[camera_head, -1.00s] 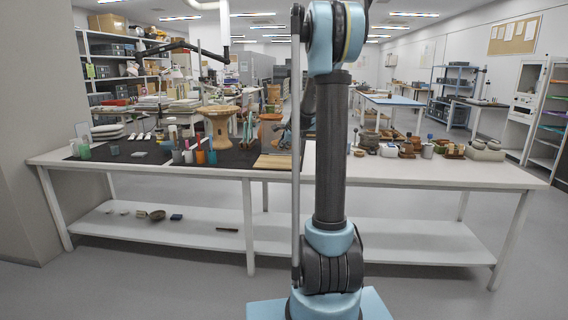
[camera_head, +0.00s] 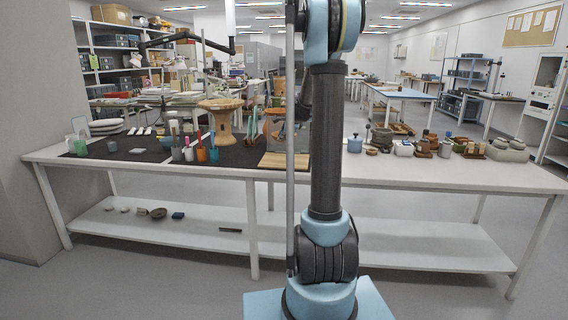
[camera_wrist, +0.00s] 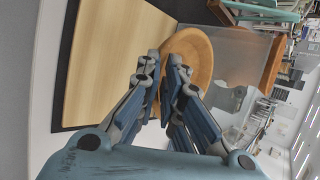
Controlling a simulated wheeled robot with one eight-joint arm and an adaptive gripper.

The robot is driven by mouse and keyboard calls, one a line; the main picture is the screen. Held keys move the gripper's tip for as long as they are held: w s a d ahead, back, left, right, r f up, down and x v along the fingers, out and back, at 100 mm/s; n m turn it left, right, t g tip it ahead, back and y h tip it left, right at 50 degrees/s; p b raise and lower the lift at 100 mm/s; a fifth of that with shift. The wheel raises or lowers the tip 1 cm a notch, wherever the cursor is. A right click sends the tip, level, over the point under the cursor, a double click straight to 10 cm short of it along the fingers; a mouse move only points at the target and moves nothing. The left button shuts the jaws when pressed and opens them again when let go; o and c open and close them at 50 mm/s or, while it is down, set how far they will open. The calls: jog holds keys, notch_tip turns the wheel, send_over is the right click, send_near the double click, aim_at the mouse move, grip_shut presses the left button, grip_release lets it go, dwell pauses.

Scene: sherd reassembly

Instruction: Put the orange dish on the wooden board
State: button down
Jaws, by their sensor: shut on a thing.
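The orange dish (camera_wrist: 197,48) is a round, light orange-brown piece in the wrist view, partly covered by my fingers. My gripper (camera_wrist: 164,64) is shut on the dish near its edge. The wooden board (camera_wrist: 120,45) is a pale flat slab to the left of the dish and fingers in the wrist view. In the head view the wooden board (camera_head: 285,160) lies near the front edge of the table, just left of my arm's upright link. The gripper and the held dish cannot be made out clearly in the head view, where my arm blocks part of the scene.
The white table (camera_head: 440,177) has clear room at its front right. A dark mat (camera_head: 130,150) with cups of tools (camera_head: 200,150) lies left of the board. A wooden stand (camera_head: 221,122) is behind the cups. Pots and blocks (camera_head: 430,147) line the back right.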

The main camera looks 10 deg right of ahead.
aim_at(285, 164)
jog(key=shift+d+f, duration=0.15)
jog(key=shift+d, duration=0.05)
notch_tip(285, 164, down, 10)
jog(key=shift+r, duration=0.15)
dwell(0.4)
jog(key=c, duration=2)
grip_release()
